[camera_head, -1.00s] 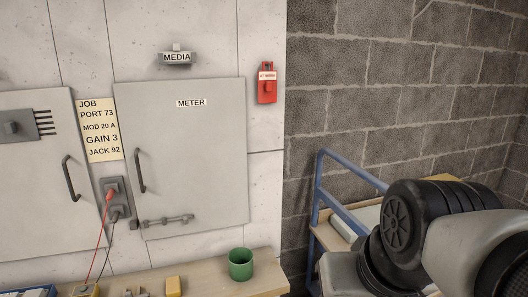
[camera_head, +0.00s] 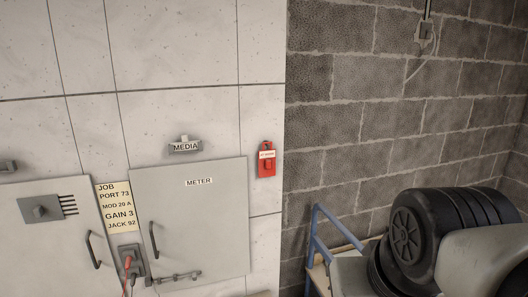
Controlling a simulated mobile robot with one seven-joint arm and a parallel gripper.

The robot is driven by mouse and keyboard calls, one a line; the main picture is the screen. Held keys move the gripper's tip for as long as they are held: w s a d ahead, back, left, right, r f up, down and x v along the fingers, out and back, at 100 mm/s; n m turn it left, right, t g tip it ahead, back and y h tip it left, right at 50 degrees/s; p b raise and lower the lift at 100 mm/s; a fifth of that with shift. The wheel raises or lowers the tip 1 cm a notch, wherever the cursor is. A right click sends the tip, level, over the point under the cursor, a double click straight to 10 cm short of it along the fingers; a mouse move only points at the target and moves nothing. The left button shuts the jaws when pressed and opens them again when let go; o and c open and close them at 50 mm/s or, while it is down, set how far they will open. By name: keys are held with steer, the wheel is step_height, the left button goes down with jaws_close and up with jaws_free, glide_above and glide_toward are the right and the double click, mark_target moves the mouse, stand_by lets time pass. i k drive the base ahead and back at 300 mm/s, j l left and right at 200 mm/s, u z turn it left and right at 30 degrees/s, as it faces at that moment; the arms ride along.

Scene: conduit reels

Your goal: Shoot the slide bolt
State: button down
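The slide bolt (camera_head: 178,276) is a small grey metal rod in brackets, low on the grey METER door (camera_head: 205,222) near its bottom edge. The door looks closed and has a dark vertical handle (camera_head: 154,239) on its left side. The bolt is too small to tell exactly how far its rod reaches. Part of my own arm fills the right side of the view. My gripper's fingers are not in view.
Left of the door is a socket with a red plug (camera_head: 128,264) and a JOB note (camera_head: 116,207). Another grey door (camera_head: 50,250) stands further left. A blue rail (camera_head: 342,228) stands before the brick wall.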

mark_target(194, 275)
steer(key=u, duration=0.95)
steer(key=i+l+u, duration=0.15)
steer(key=l, duration=0.15)
